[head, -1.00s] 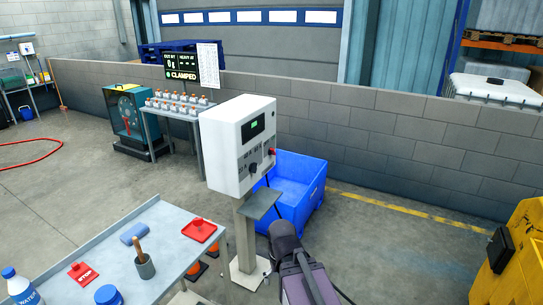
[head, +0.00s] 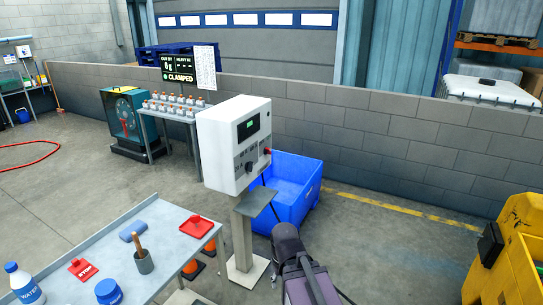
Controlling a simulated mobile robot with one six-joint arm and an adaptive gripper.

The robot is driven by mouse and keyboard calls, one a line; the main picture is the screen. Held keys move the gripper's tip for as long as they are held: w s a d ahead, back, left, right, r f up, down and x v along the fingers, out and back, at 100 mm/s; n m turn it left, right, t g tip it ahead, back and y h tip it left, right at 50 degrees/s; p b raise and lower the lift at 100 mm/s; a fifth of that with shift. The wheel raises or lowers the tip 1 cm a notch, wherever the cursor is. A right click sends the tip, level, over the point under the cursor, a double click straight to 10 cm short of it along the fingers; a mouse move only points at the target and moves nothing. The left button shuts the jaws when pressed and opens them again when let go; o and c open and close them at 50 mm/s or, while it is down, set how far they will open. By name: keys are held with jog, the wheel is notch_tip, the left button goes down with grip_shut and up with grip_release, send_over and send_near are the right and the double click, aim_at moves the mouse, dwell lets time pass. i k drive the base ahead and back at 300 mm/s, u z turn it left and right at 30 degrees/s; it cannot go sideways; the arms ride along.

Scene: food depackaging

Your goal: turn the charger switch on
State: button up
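The charger appears to be the white box (head: 222,150) on a grey post in the middle of the head view. Its front has a small green-lit display (head: 249,127), a dark knob (head: 249,167) and a red part (head: 267,151) near the right edge. Which of these is the switch, and how it is set, is too small to tell. A grey shelf (head: 257,201) sits below the box. My dark arm link shows at the bottom, in front of and right of the post. My gripper cannot be made out.
A blue bin (head: 300,205) stands behind the charger. A yellow container (head: 520,262) stands at right. Open floor (head: 400,250) lies between it and my arm.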

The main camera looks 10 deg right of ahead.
aim_at(266, 150)
jog(key=z, duration=0.45)
jog(key=k, duration=1.2)
jog(key=z, duration=0.3)
jog(key=i, duration=1.05)
jog(key=u, duration=0.5)
jog(key=i, duration=1.15)
jog(key=u, duration=0.1)
